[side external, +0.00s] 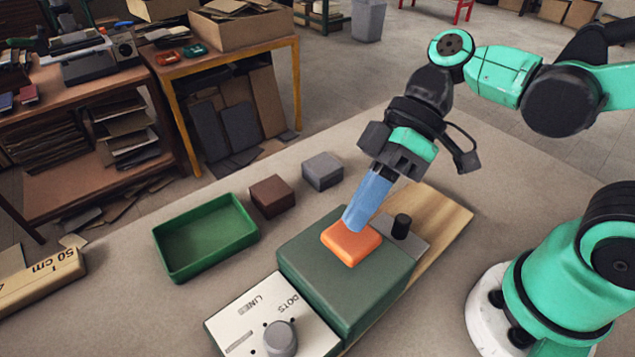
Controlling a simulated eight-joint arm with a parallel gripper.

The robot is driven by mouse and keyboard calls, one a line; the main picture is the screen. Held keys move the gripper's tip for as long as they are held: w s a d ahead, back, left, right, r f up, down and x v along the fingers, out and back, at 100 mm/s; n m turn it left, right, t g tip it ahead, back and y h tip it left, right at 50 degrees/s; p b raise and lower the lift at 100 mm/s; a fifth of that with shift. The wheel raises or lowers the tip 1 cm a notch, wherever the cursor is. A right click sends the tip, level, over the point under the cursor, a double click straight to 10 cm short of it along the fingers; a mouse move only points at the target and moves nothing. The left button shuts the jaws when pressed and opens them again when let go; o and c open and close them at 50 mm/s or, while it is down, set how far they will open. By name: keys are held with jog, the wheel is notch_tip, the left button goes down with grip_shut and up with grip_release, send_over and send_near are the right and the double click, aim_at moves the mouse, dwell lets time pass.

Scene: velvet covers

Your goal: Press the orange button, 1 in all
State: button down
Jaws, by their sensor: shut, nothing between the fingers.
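The orange button (350,245) is a square orange pad on top of a green block (320,285) on the table. My gripper (354,222) has blue fingers and is shut with nothing held. Its fingers tilt down and to the left, and their tips are at the button's upper edge in the picture. I cannot tell whether they touch it or whether the button is pushed in. The fingertips hide a small part of the button.
A white panel with a grey knob (280,338) adjoins the green block in front. A green tray (210,262), a brown block (272,196) and a grey block (322,171) lie behind left.

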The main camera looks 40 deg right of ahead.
dwell(0.7)
jog(key=shift+f, duration=0.45)
jog(key=shift+f, duration=0.8)
dwell(0.6)
jog(key=shift+r, duration=1.25)
jog(key=shift+r, duration=2.5)
jog(key=shift+f, duration=0.1)
